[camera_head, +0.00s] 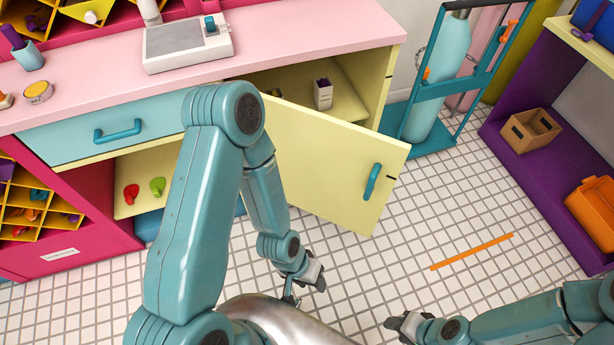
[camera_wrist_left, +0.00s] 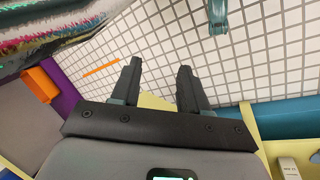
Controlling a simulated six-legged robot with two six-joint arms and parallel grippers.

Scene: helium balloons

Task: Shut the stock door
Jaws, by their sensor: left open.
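The stock door (camera_head: 325,160) is a pale yellow panel on the counter's cabinet. It stands open, swung out over the tiled floor, with a teal handle (camera_head: 372,182) near its free edge. My left gripper (camera_head: 306,290) is in front of the door, low and left of the handle, apart from it. Its two dark fingers stand open and empty in the left wrist view (camera_wrist_left: 158,66). My left arm hides part of the door's hinge side. My right gripper (camera_head: 398,326) is at the bottom, below the door; its jaws are too small to judge.
A small carton (camera_head: 323,94) stands inside the open cabinet. A teal cart with a gas cylinder (camera_head: 440,70) stands right of the cabinet. A purple shelf (camera_head: 530,170) holds an open box and an orange crate. An orange strip (camera_head: 472,251) lies on the clear floor.

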